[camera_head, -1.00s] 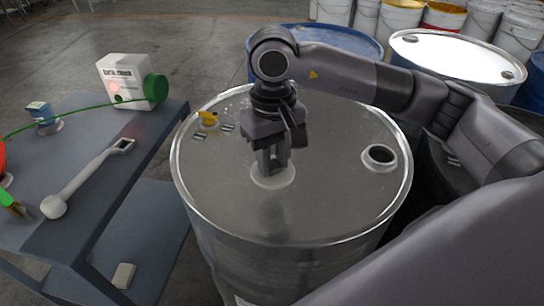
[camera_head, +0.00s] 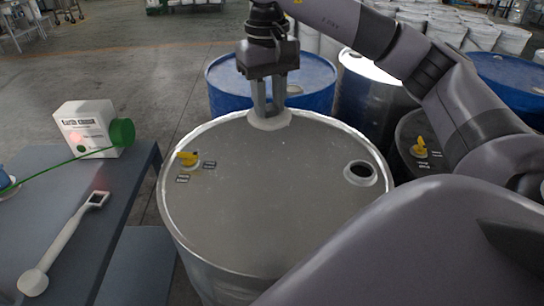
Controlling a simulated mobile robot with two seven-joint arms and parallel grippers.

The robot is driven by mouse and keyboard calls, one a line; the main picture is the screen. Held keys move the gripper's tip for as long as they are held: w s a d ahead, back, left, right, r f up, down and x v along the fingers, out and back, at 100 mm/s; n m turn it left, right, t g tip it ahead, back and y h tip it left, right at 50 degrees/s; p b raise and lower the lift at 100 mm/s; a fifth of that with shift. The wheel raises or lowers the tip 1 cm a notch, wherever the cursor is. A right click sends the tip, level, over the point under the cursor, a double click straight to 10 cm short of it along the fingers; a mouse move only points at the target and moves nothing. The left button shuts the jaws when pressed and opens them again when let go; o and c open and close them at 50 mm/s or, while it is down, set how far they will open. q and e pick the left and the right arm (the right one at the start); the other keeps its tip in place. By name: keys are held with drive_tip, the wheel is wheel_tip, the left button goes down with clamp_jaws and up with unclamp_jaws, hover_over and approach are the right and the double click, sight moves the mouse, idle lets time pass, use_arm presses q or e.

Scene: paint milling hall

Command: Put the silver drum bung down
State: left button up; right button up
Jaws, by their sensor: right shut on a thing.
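The silver drum bung (camera_head: 270,121) is a pale grey disc at the fingertips of my right gripper (camera_head: 268,105). The right gripper points down and is shut on it. The bung overlaps the far rim of the steel drum (camera_head: 270,220) in the camera_head view; I cannot tell how high above the lid it is. The drum's lid has an open round bung hole (camera_head: 360,173) at its right and a yellow fitting (camera_head: 187,159) at its left. My left gripper is not in view.
A grey bench (camera_head: 85,215) at the left holds a white box with a green cap (camera_head: 92,130) and a long pale wrench (camera_head: 65,245). A blue drum (camera_head: 315,88) and another steel drum (camera_head: 365,105) stand behind. The drum lid's middle is clear.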

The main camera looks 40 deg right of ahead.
drive_tip(key=shift+s+d+r, duration=0.15)
drive_tip(key=shift+d+r, duration=0.55)
drive_tip(key=shift+r, duration=0.1)
drive_tip(key=shift+d, duration=0.15)
drive_tip(key=shift+m, duration=0.3)
wheel_tip(320, 180, down, 16)
drive_tip(key=b, duration=0.7)
drive_tip(key=shift+d, duration=0.1)
wheel_tip(320, 180, down, 4)
drive_tip(key=shift+r, duration=0.25)
